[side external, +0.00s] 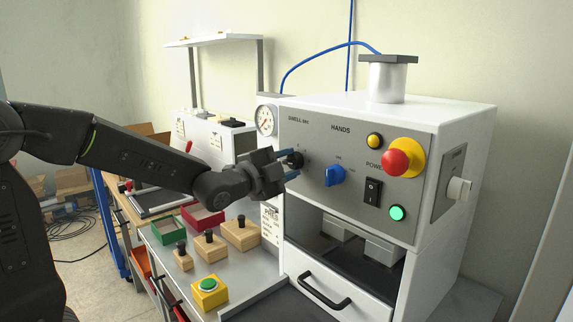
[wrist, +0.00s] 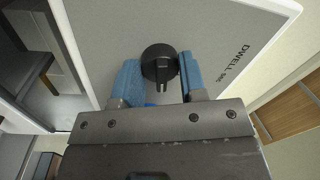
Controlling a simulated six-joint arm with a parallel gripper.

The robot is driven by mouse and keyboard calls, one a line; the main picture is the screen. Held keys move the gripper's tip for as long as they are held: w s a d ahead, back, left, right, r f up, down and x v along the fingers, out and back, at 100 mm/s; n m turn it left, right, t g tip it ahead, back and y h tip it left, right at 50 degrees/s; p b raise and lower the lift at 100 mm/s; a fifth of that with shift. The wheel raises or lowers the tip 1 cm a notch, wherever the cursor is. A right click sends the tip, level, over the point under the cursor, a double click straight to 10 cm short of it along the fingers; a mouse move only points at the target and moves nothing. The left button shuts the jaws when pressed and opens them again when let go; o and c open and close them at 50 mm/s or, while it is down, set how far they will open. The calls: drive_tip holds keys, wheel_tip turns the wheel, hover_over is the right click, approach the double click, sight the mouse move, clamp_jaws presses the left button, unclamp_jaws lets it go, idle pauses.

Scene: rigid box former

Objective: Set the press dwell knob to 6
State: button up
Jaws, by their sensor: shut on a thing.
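The press dwell knob (wrist: 158,58) is a round black knob under the "DWELL" lettering on the press's grey panel. In the side view the knob (side external: 295,159) is at the panel's left, partly covered by my fingers. My gripper (side external: 288,166) reaches it from the left. In the wrist view its blue-padded fingers (wrist: 159,78) stand on either side of the knob and are shut on it. The knob's ridge points towards the gripper body in the wrist view. The scale numbers around it are too small or hidden to read.
Right of the knob are a blue selector (side external: 335,175), a black power switch (side external: 372,190), a red emergency button (side external: 396,162) and a lit green button (side external: 398,213). A gauge (side external: 265,120) stands left of the panel. Wooden blocks (side external: 209,245) and trays (side external: 203,216) lie on the bench below.

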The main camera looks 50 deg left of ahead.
drive_tip(key=o, duration=0.9)
drive_tip(key=s, duration=0.8)
drive_tip(key=s+f, duration=0.1)
drive_tip(key=s, duration=0.3)
drive_tip(key=shift+d, duration=0.1)
